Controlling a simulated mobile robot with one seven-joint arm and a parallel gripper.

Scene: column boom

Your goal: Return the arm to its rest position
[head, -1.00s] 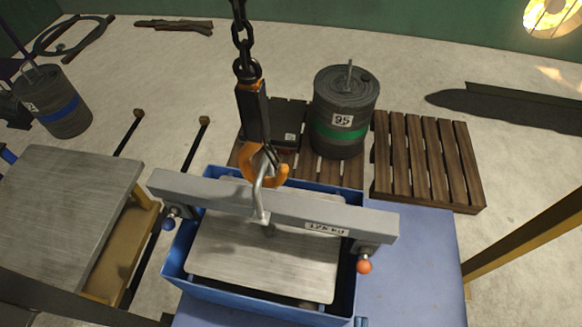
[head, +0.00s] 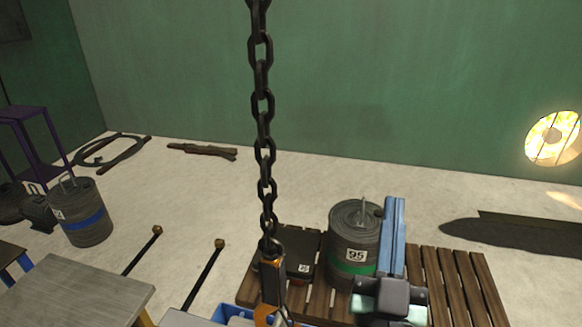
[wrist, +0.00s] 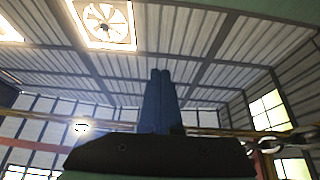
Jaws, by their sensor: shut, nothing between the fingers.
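My gripper (head: 395,203) stands at the lower right of the head view, with its blue fingers pointing up and pressed together. It partly covers the drum marked 95 and the pallet behind it. In the wrist view my gripper (wrist: 160,75) also shows shut and empty, pointing up toward the roof. Most of my arm is out of the picture.
A black chain (head: 263,105) with an orange hook (head: 270,314) hangs left of my gripper, over a blue tray's edge (head: 235,312). The grey drum (head: 352,235) stands on a wooden pallet (head: 455,275). A metal-topped table (head: 85,295) is at lower left. A green wall closes the back.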

